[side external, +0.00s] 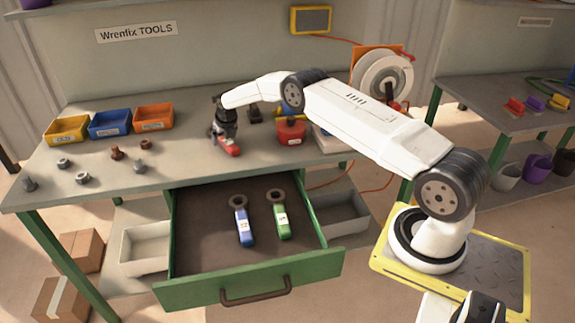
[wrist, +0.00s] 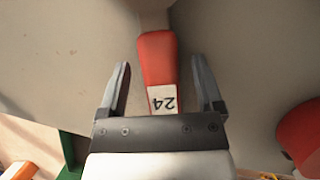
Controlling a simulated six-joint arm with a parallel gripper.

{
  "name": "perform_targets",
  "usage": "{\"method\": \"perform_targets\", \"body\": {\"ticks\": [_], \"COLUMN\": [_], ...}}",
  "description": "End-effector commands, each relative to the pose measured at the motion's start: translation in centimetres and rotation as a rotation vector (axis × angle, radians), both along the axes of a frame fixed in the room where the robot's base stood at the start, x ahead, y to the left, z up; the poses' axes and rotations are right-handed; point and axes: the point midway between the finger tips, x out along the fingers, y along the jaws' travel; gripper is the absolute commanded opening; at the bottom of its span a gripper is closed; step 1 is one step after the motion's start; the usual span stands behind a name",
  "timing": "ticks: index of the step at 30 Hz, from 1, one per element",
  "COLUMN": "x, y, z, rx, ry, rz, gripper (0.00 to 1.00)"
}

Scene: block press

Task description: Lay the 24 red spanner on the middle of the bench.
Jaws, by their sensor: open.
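The red spanner (side external: 229,146) lies on the grey bench top (side external: 185,120), behind the open drawer. In the wrist view the spanner (wrist: 157,62) has a white label reading 24, and its grey metal end runs out of the top of the picture. My gripper (side external: 216,135) is low over the spanner in the side view. In the wrist view my gripper (wrist: 160,82) is open, with one finger on each side of the red handle and a gap to both. The spanner's far end is hidden by my gripper in the side view.
The open green drawer (side external: 169,240) holds a blue spanner (side external: 241,225) and a green spanner (side external: 279,218). Yellow, blue and orange bins (side external: 153,117) stand at the back left. Several nuts and bolts (side external: 83,178) lie at the left.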

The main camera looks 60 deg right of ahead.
Motion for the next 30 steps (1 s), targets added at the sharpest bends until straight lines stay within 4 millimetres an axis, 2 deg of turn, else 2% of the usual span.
{"method": "perform_targets", "body": {"ticks": [13,30], "x": [-1.1,-3.3], "y": [0.5,1.3], "z": [2.9,8.7], "rx": [0.000,0.001], "ry": [-0.001,-0.002], "rz": [0.001,0.003], "gripper": [0.85,0.85]}}
